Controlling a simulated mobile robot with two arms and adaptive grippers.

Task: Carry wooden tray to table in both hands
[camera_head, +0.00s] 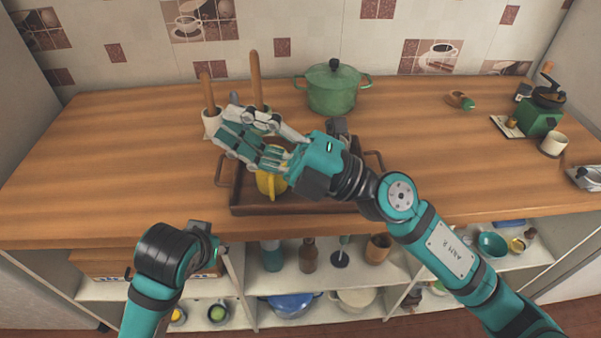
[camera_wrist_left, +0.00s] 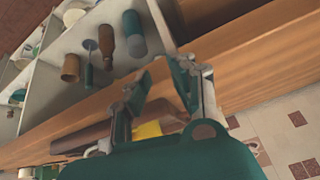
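The brown wooden tray (camera_head: 300,208) lies on the wooden counter, with a raised handle at its left end (camera_head: 221,170) and its right end (camera_head: 376,160). A yellow mug (camera_head: 268,186) stands in it, partly covered by my right gripper. My right gripper (camera_head: 226,124) is above the tray, fingers pointing left, seemingly open, with nothing visible between them. My left arm is low in front of the counter; its fingers are hidden in the head view. In the left wrist view my left gripper (camera_wrist_left: 158,78) is open and empty, with the tray (camera_wrist_left: 82,139) and yellow mug (camera_wrist_left: 148,130) beyond it.
A green pot (camera_head: 333,90) stands behind the tray. A white crock (camera_head: 211,124) is close to my right fingertips. A green grinder (camera_head: 541,118) and white cup (camera_head: 554,145) stand at the right. The counter's left part is clear. Open shelves below hold bottles (camera_head: 308,257) and bowls.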

